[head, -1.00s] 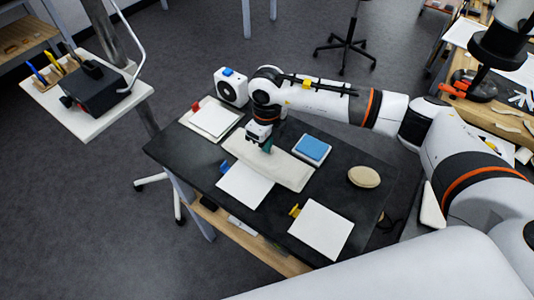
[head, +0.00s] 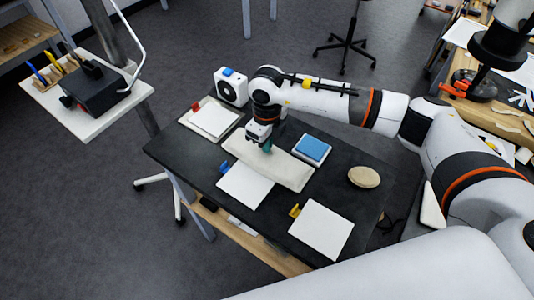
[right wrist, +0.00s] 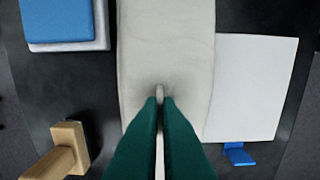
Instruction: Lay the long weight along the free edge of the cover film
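My right gripper (head: 262,146) is low over a long cream pad (head: 288,172) on the black table. In the right wrist view its green fingers (right wrist: 160,100) are nearly together, with a small pale piece (right wrist: 160,91) showing between their tips. Whether this piece touches the pad (right wrist: 165,45) I cannot tell. No long weight or clear film can be made out for certain. White sheets lie beside the pad, one with a blue clip (head: 225,167) and one with a yellow clip (head: 295,210). My left gripper is out of view.
A blue block on a white base (head: 312,149) stands right of the pad. An oval tan object (head: 364,177) lies further right. A white device (head: 230,87) and a stacked white sheet (head: 213,119) are at the back left. A wooden handled piece (right wrist: 65,150) lies near the gripper.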

